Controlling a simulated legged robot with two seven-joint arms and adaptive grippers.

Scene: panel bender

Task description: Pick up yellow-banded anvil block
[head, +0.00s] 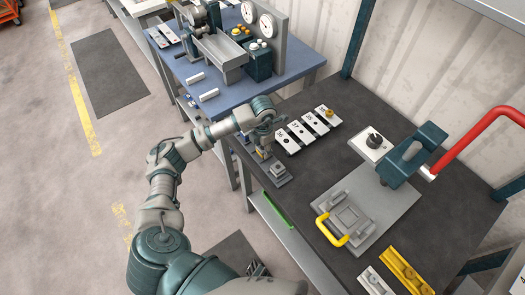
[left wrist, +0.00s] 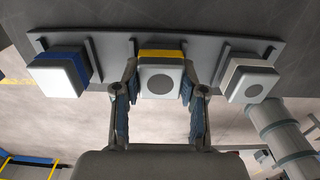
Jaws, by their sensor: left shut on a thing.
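The yellow-banded anvil block (left wrist: 161,76) is the middle one in a grey slotted rack (left wrist: 112,47) in the left wrist view. It has a pale face with a dark round mark, and its yellow band faces the rack. My left gripper (left wrist: 160,98) is shut on it, one finger on each side. The block still sits between the rack's upright tabs. A blue-banded block (left wrist: 60,74) is to its left and a pale-banded block (left wrist: 250,82) to its right. In the head view my left gripper (head: 262,143) is over the rack (head: 284,181) at the table's left edge. My right gripper is not in view.
The dark table (head: 310,168) holds a row of numbered plates (head: 301,131) just beyond the rack. A grey plate with a yellow handle (head: 331,231) and a machine with a red handle (head: 478,135) are to the right. A blue bench (head: 243,92) stands behind.

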